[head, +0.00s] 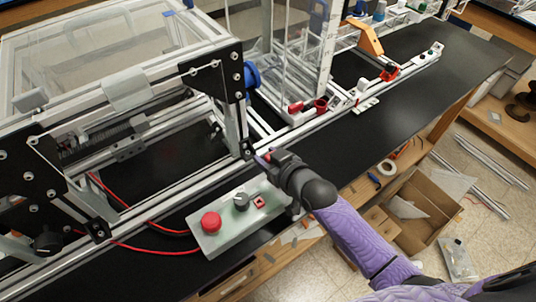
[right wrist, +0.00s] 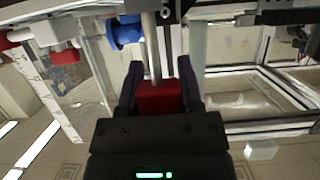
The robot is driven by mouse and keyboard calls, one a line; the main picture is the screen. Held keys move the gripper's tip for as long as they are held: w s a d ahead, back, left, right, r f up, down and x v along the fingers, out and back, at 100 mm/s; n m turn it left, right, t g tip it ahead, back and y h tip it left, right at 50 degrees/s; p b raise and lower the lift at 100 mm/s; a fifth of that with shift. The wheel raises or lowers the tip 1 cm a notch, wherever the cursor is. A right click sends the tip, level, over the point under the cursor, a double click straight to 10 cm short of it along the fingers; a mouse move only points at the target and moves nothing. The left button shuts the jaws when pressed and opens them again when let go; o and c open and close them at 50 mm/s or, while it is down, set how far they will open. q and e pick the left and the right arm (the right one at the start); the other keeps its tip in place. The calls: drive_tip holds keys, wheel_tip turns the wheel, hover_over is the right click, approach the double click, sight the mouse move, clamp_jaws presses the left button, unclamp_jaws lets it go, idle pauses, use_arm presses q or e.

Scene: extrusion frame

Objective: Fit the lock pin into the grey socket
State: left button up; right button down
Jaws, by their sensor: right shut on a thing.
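My right gripper (head: 264,157) reaches in from the lower right to the front rail of the extrusion frame, by the foot of an upright post. In the right wrist view its two dark fingers (right wrist: 160,85) are shut on a red block (right wrist: 160,98), which looks like the head of the lock pin. A grey metal rod (right wrist: 152,45) runs away from the red block; I cannot tell whether it is the pin's shaft or part of the frame. Only a trace of red shows at the fingertips in the head view. I cannot make out the grey socket. My left gripper is not in view.
A control box (head: 240,222) with a red button (head: 211,222) and a dark knob stands left of my forearm. Red cables cross the black table (head: 420,95). A red cup (head: 320,104) and an orange bracket (head: 367,38) stand further along the rail. The right tabletop is clear.

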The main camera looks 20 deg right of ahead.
drive_tip(key=shift+f, duration=0.4)
drive_tip(key=shift+c, duration=0.9)
unclamp_jaws()
drive_tip(key=p+v, duration=0.2)
drive_tip(key=v, duration=0.8)
